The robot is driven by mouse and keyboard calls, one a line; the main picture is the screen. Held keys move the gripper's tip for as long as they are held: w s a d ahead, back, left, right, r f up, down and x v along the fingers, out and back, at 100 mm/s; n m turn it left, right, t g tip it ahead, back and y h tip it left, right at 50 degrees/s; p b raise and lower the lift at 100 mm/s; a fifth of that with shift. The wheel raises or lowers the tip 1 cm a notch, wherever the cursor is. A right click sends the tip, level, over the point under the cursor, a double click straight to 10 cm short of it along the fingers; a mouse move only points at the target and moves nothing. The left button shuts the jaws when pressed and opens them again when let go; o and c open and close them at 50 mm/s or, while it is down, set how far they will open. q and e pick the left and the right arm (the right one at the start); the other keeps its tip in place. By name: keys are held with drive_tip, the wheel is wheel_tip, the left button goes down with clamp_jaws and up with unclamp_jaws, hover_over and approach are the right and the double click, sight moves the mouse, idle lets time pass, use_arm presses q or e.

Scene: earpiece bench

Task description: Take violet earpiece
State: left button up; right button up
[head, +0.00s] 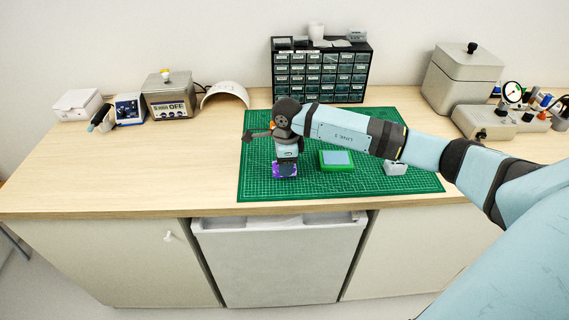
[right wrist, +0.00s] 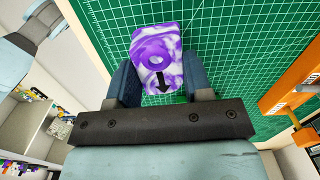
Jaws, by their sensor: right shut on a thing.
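The violet earpiece (right wrist: 157,58) is a violet and white marbled block with a round ring and a dark arrow mark on its face. In the right wrist view it sits between the two fingers of my right gripper (right wrist: 158,85), which is shut on it. In the head view the violet earpiece (head: 285,170) shows low on the left part of the green cutting mat (head: 255,185), under my right gripper (head: 285,160), which partly covers it. I cannot tell whether it touches the mat. My left gripper is not in view.
A green device with a pale screen (head: 337,160) and a small grey object (head: 395,168) lie on the mat to the right. A drawer cabinet (head: 320,75) stands behind. A control box (head: 168,98) and white arch (head: 225,95) stand back left. The bench's left front is clear.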

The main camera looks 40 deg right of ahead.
drive_tip(key=shift+r, duration=0.5)
drive_tip(key=shift+r+p, duration=1.35)
drive_tip(key=shift+r, duration=1.05)
